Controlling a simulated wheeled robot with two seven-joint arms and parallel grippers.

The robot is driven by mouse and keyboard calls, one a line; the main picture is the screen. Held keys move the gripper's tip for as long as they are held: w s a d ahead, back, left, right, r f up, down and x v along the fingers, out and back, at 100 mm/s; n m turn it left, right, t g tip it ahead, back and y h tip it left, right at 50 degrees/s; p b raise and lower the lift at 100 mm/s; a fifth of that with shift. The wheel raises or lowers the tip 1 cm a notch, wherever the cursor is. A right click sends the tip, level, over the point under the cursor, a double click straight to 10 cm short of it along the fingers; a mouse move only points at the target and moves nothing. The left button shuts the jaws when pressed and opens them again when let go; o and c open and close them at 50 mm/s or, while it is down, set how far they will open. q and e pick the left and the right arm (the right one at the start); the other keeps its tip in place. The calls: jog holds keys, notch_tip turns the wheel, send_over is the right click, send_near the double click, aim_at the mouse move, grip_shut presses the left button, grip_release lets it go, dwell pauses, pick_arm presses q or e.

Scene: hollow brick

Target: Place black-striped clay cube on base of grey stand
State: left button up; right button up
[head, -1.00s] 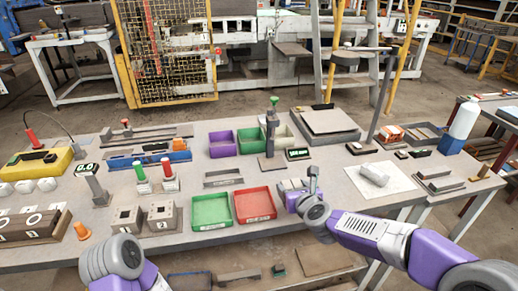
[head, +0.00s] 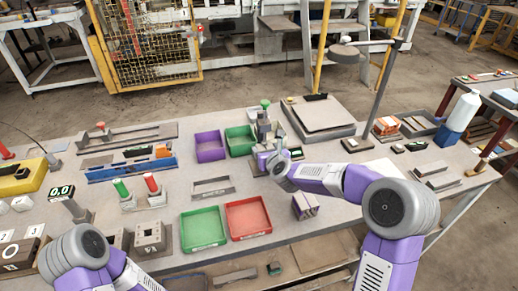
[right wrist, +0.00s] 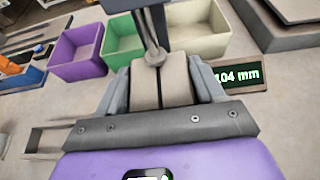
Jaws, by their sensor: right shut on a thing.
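The black-striped clay cube (right wrist: 148,84) is beige with a dark line and sits between the fingers of my right gripper (right wrist: 162,88) in the right wrist view. In the head view my right gripper (head: 266,152) is at the foot of the grey stand (head: 263,124), which has a green knob, and largely covers its base. In the right wrist view the stand's rod (right wrist: 155,50) comes down with its round tip close to the cube's far edge. I cannot tell whether the tip or base touches the cube. My left gripper is outside the view.
A display reading 104 mm (right wrist: 240,78) stands right of the gripper. Purple (head: 209,146) and green (head: 240,139) bins are left of the stand. A grey platform (head: 318,115) is behind right.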

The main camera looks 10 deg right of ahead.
jog(key=shift+w+d+r, duration=0.1)
jog(key=shift+w+r, duration=0.1)
jog(key=shift+w, duration=0.05)
jog(key=f, duration=0.1)
jog(key=w+f+b, duration=0.1)
jog(key=f, duration=0.1)
jog(key=shift+f, duration=0.2)
jog(key=shift+s+f+b, duration=0.15)
jog(key=shift+f+b, duration=0.2)
jog(key=shift+r, duration=0.15)
jog(key=shift+f, duration=0.2)
jog(key=o, duration=1.1)
jog(key=shift+r, duration=0.1)
